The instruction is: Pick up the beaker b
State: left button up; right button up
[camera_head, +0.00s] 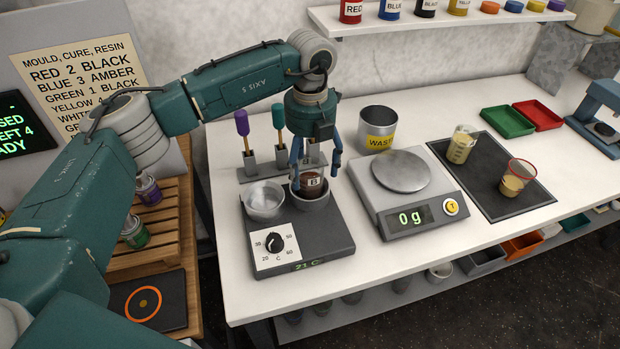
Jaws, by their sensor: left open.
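My left gripper (315,171) points down over the warming plate, open, with its blue fingers either side of a dark brown container marked B (312,180). The container sits in the right-hand metal cup (312,201) of the plate; I cannot tell whether the fingers touch it. Two clear beakers with pale yellow contents stand on the dark mat (493,205) at the right. One is a plain beaker (461,146) at the back left. The other is a red-rimmed beaker (516,180) at the front right. I can read no letter on either beaker. My right gripper is not in view.
The warming plate (330,243) also holds an empty-looking metal cup (264,200). A scale (408,222) reading 0 g and a waste can (378,126) stand between plate and mat. Stirrers in a rack (250,162) stand behind the plate. Green (508,121) and red (537,115) trays lie at the back.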

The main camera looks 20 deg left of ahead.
pick_arm(q)
jog(key=shift+f, duration=1.3)
jog(key=c, duration=1.6)
jog(key=shift+o, duration=0.2)
jog(key=shift+r, duration=0.2)
